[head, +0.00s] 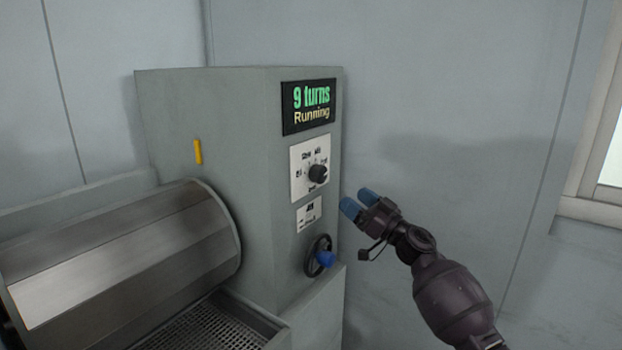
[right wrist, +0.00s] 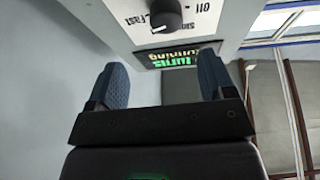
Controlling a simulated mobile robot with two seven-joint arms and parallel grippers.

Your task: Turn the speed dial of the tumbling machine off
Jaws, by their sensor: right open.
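The tumbling machine (head: 255,150) is a grey cabinet with a ribbed metal drum (head: 130,255) at its left. Its black speed dial (head: 317,173) sits on a white plate with marks around it; which mark it points at is too small to tell. The display (head: 308,106) above reads "9 turns Running". My right gripper (head: 358,202) is open and empty, with blue fingertips, to the right of the dial and a little lower, apart from it. In the right wrist view the dial (right wrist: 166,15) shows beyond the fingers (right wrist: 155,85), near the top edge. My left gripper is not in view.
A handwheel with a blue knob (head: 326,258) sticks out below the dial, under a small white label (head: 309,213). A yellow strip (head: 198,152) is on the cabinet's drum side. A perforated tray (head: 215,325) lies below the drum. The wall side at right is clear up to a window frame (head: 590,205).

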